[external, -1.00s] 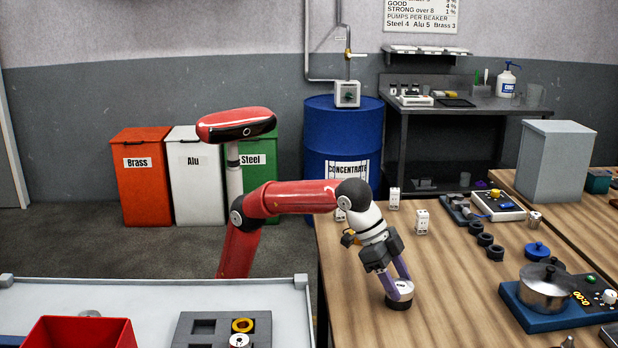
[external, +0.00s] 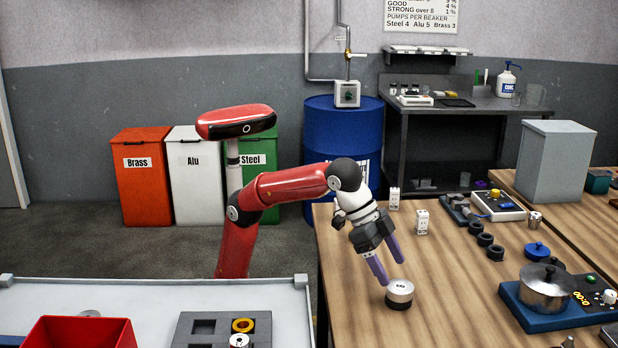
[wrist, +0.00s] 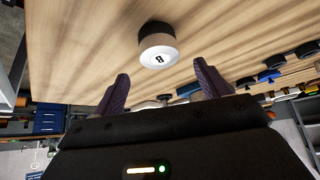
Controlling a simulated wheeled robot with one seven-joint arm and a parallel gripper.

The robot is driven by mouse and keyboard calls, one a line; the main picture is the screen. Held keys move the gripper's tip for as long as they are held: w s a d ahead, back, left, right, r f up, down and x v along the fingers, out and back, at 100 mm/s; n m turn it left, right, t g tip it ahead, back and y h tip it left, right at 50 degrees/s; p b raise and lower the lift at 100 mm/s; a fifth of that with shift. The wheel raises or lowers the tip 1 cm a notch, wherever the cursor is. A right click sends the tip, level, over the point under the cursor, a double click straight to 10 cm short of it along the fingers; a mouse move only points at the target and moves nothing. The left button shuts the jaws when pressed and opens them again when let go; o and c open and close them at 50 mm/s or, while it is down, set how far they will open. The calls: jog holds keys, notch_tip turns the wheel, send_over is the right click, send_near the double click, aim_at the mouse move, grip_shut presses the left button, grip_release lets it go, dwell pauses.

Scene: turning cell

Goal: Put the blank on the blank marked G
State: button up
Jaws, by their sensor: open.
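A pale metal blank (external: 400,287) sits upright on the wooden table, with a dark band or piece under it; I cannot tell whether that is a second blank. In the wrist view the blank (wrist: 157,55) shows a white round face with a dark single mark, too small to read surely, and a dark body. My gripper (external: 391,272) is open and empty, tilted just above and to the left of the blank. In the wrist view the fingers of my gripper (wrist: 162,76) stand wide apart with nothing between them. The blank is clear of them.
A blue fixture with a metal pot (external: 547,288) stands right on the table. Dark rings (external: 485,239) and two small white blocks (external: 422,222) lie behind. A grey slotted tray (external: 184,332) holds a brass ring (external: 243,325). A red bin (external: 80,332) is front left.

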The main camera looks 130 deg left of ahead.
jog(key=a+v, duration=0.1)
jog(key=v, duration=0.6)
jog(key=shift+d+r+p, duration=0.2)
jog(key=shift+d+p, duration=0.25)
jog(key=shift+d, duration=0.1)
jog(key=shift+s, duration=0.2)
